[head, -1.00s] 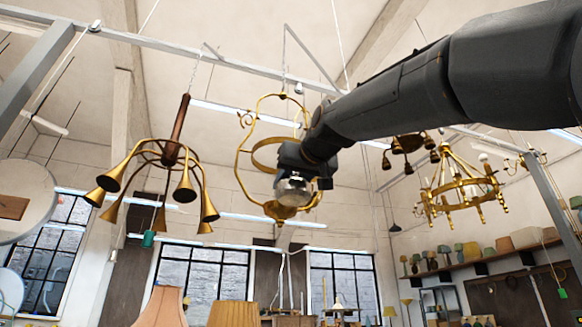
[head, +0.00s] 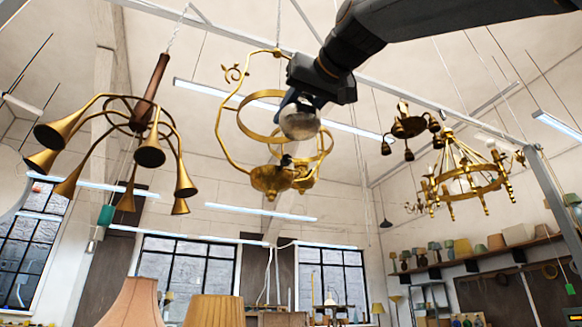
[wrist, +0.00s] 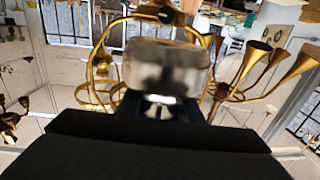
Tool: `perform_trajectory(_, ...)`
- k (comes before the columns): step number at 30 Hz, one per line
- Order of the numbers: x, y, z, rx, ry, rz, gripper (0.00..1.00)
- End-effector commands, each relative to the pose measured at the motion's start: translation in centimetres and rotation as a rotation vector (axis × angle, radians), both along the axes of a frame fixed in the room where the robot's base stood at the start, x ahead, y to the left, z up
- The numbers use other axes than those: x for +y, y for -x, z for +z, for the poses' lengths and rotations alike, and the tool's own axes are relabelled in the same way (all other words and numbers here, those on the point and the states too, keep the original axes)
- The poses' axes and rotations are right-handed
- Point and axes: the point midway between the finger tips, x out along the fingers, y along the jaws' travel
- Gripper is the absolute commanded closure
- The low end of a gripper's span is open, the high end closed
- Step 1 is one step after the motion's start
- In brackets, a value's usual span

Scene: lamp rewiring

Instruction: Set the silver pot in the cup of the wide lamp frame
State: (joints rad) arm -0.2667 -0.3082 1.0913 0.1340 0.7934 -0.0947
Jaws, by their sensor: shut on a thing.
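The silver pot (head: 299,123) hangs under my gripper (head: 302,100), which is shut on it. In the wrist view the pot (wrist: 167,68) fills the middle, blurred. The brass lamp frame (head: 219,130) hangs behind and to the left in the head view, with a ring at mid height and a brass cup (head: 268,180) at its bottom. The pot appears above and right of this cup, near ring height and apart from the cup. A second brass cup and ring (head: 318,152) show just behind on the right. My gripper and the pot hide part of the frames.
A lamp with several brass horns (head: 148,152) hangs close at the left. A brass chandelier (head: 468,185) hangs at the right, with a smaller one (head: 408,126) beside it. Lampshades (head: 214,310) stand below. Open air lies below the cups.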

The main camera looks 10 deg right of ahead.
Motion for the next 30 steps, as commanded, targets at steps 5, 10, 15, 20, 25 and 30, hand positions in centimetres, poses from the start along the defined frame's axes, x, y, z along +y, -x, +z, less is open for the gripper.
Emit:
perform_trajectory(5, 0.4, -0.9, 0.3, 0.0, 0.0, 0.002, 0.99)
perform_trajectory(10, 0.6, -2.0, 0.2, -0.001, 0.0, -0.001, 0.99)
perform_trajectory(15, 0.8, -2.9, 0.2, 0.0, 0.0, -0.002, 0.99)
perform_trajectory(20, 1.0, -3.7, 0.1, 0.0, 0.0, -0.003, 0.99)
perform_trajectory(25, 1.1, -4.6, 0.1, -0.001, 0.0, -0.004, 0.99)
perform_trajectory(30, 1.5, -5.9, -0.2, 0.0, 0.0, -0.004, 0.99)
